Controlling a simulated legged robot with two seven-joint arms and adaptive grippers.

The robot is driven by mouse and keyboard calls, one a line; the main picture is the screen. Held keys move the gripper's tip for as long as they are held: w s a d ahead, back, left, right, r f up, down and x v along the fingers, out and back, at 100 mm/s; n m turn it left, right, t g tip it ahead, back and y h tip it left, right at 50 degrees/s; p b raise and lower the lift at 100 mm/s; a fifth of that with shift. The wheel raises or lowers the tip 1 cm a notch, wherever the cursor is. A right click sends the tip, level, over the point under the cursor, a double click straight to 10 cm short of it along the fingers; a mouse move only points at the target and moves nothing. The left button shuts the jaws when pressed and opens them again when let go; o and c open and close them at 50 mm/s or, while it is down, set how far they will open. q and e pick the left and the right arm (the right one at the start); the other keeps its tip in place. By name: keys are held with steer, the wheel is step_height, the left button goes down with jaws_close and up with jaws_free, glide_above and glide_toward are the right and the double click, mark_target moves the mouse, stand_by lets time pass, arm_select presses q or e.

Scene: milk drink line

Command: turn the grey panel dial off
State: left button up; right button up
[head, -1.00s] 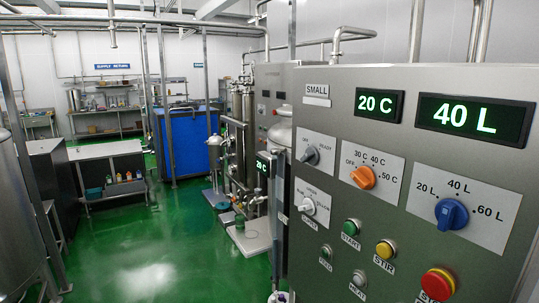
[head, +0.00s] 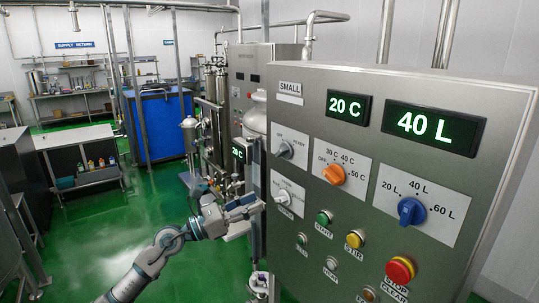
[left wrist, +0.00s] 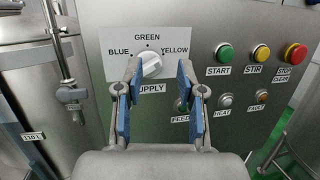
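The grey dial (head: 284,149) sits at the upper left of the steel panel (head: 345,85), on a white plate marked OFF and READY. I cannot tell which mark it points to. Below it is the white supply dial (head: 283,197). My left gripper (head: 250,205) is open at the panel's left edge, near the height of the supply dial and lower than the grey dial. In the left wrist view the supply dial (left wrist: 152,64) shows between the open fingertips (left wrist: 157,74), with nothing held; contact is unclear. The grey dial is outside that view. My right gripper is not in view.
An orange temperature dial (head: 334,174) and a blue volume dial (head: 411,211) lie to the right. Start (head: 324,218), stir (head: 355,239) and stop (head: 400,269) buttons sit below. Tanks and pipes stand behind the panel. Green floor is open at the left.

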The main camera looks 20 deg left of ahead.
arm_select(q)
steer(key=s+a+r+m+y+p, duration=0.1)
steer(key=s+a+r+m+y, duration=0.35)
steer(key=s+r+m, duration=0.55)
steer(key=n+p, duration=0.3)
glide_toward(278, 153)
steer(key=shift+t, duration=0.3)
steer(key=p+x, duration=0.1)
steer(key=x, duration=0.3)
steer(key=p+x, duration=0.1)
steer(key=x, duration=0.3)
steer(key=shift+d+f, duration=0.15)
steer(key=shift+d, duration=0.35)
steer(key=shift+a, duration=0.35)
steer(key=shift+a+f, duration=0.1)
steer(key=c, duration=0.7)
jaws_close()
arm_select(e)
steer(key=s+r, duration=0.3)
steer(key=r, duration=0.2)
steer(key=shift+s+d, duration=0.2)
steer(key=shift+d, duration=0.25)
